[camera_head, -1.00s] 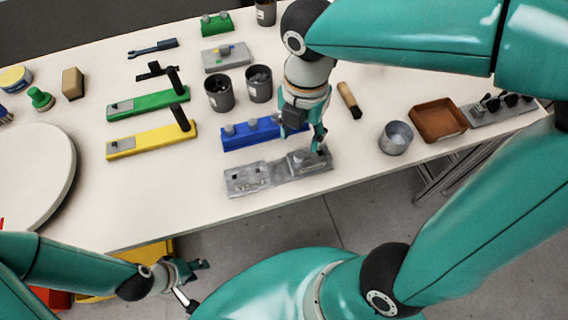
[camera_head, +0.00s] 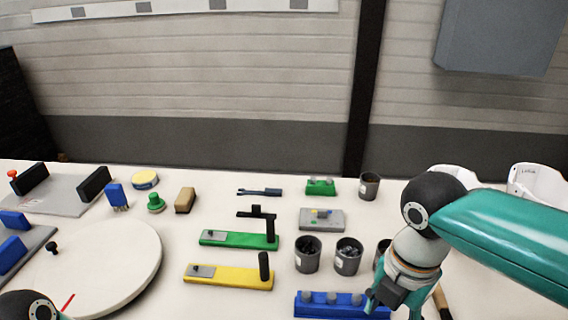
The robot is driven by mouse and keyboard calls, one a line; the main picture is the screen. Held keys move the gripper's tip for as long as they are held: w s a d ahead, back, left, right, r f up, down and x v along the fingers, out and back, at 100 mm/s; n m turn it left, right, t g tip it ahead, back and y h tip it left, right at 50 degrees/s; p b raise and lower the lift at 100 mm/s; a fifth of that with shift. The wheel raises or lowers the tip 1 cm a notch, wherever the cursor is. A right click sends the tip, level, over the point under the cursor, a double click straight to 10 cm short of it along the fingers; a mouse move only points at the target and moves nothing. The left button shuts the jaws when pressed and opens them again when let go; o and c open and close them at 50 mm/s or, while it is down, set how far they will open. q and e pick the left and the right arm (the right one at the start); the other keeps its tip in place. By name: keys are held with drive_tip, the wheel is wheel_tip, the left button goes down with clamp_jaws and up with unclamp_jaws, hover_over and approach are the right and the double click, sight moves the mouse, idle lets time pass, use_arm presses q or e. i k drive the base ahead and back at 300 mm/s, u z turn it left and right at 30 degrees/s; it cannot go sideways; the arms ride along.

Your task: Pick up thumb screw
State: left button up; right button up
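I cannot single out a thumb screw for certain. A blue block (camera_head: 327,310) at the bottom edge carries a row of grey knobs (camera_head: 331,297). Two dark cups, a left one (camera_head: 307,257) and a right one (camera_head: 347,259), hold small dark parts too small to identify. My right gripper (camera_head: 392,308) comes down at the blue block's right end and hides part of it. Its lower part is cut off by the frame, so its opening and any contents are unclear. My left gripper is out of view; only a dark arm joint shows at the lower left.
Green (camera_head: 239,240) and yellow (camera_head: 228,279) fixtures with black posts lie left of the cups. A white round disc (camera_head: 100,265) fills the left. A grey plate (camera_head: 321,220), green block (camera_head: 320,187) and another cup (camera_head: 369,185) stand behind.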

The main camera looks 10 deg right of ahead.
sight(306, 293)
drive_tip(key=k, duration=1)
